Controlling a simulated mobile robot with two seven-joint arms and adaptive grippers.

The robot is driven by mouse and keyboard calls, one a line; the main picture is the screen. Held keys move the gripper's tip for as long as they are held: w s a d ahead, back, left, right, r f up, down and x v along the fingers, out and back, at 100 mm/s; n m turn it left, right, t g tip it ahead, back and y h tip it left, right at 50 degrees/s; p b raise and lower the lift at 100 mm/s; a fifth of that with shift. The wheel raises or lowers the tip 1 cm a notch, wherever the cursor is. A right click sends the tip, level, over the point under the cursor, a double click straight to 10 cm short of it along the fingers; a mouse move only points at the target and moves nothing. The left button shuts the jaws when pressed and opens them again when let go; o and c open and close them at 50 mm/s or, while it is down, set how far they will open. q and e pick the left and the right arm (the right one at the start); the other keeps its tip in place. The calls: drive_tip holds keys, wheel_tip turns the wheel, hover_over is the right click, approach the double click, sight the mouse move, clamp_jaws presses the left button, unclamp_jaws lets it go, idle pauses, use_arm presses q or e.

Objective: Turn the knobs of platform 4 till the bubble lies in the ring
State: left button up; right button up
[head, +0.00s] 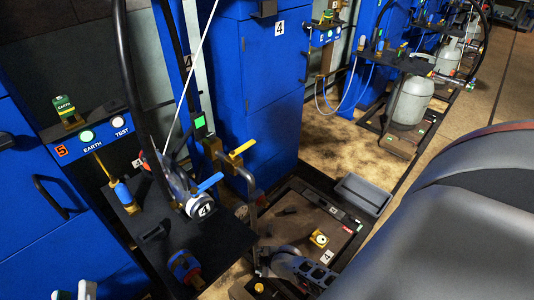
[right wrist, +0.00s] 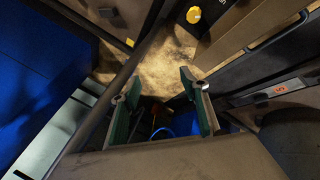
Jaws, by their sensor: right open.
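Platform 4 (head: 340,223) is a low, dark brown plate on the floor at lower middle in the head view. A round yellow level (head: 318,238) sits on it, beside a white "4" label (head: 326,257). The bubble and ring are too small to read. A small yellow knob (head: 258,287) shows at the platform's near corner; other knobs are not clearly visible.
A black stand (head: 200,250) with valves and a gauge is left of the platform. A blue cabinet (head: 258,95) rises behind it; a grey bin (head: 363,194) is at its far right.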

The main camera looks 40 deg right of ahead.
use_arm(q)
drive_tip(key=shift+h, duration=0.3)
drive_tip(key=shift+r+p, duration=0.85)
drive_tip(key=shift+r, duration=1.4)
use_arm(e)
wheel_tip(320, 180, up, 6)
drive_tip(key=s+a+m+t, duration=0.1)
drive_tip(key=s, duration=0.1)
drive_tip(key=shift+s+a+f, duration=0.15)
drive_tip(key=shift+a+f, duration=0.05)
drive_tip(key=shift+f, duration=0.05)
